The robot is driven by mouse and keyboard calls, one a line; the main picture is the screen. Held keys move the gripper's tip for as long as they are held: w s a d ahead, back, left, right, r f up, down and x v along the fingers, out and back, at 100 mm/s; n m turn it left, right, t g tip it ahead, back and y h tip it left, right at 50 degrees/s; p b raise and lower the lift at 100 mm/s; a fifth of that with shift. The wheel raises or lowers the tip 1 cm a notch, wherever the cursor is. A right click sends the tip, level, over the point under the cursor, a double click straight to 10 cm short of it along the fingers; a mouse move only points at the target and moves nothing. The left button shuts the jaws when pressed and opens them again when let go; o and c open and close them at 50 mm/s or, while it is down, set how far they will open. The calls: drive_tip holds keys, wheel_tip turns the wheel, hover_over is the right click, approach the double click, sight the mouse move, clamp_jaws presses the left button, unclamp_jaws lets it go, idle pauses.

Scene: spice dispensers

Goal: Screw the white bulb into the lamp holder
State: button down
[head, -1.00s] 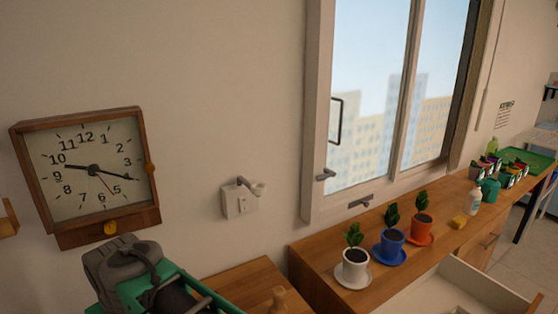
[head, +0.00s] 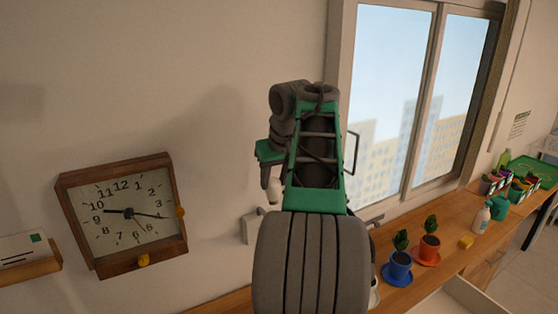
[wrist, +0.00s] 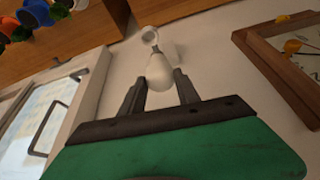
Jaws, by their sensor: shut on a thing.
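The white bulb (head: 274,191) is held between the fingers of my gripper (head: 268,178), in front of the wall. In the wrist view the bulb (wrist: 159,72) sits between the two dark fingers, its narrow end pointing away towards the lamp holder (wrist: 150,37). The holder's round open socket shows just beyond the bulb's end; a gap seems to remain between them, but its depth is hard to judge. In the head view the white wall-mounted lamp holder (head: 249,229) is partly hidden behind my arm, below and left of the bulb.
A wooden clock (head: 125,214) hangs left of the holder, with a shelf (head: 30,267) further left. The window (head: 395,100) and its handle are to the right. Below is a wooden counter (head: 450,232) with a blue pot (head: 399,265) and a red pot (head: 429,246).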

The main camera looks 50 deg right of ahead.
sight(279, 195)
drive_tip(key=shift+s+d+r, duration=0.35)
drive_tip(key=shift+s+d, duration=0.05)
drive_tip(key=shift+d, duration=0.2)
drive_tip(key=shift+a, duration=0.1)
drive_tip(key=shift+a+f+b, duration=0.1)
drive_tip(key=shift+f+b, duration=2.5)
drive_tip(key=shift+f, duration=0.3)
drive_tip(key=shift+f, duration=0.15)
drive_tip(key=shift+f+b, duration=0.3)
drive_tip(key=shift+f+b, duration=0.65)
drive_tip(key=shift+f, duration=0.15)
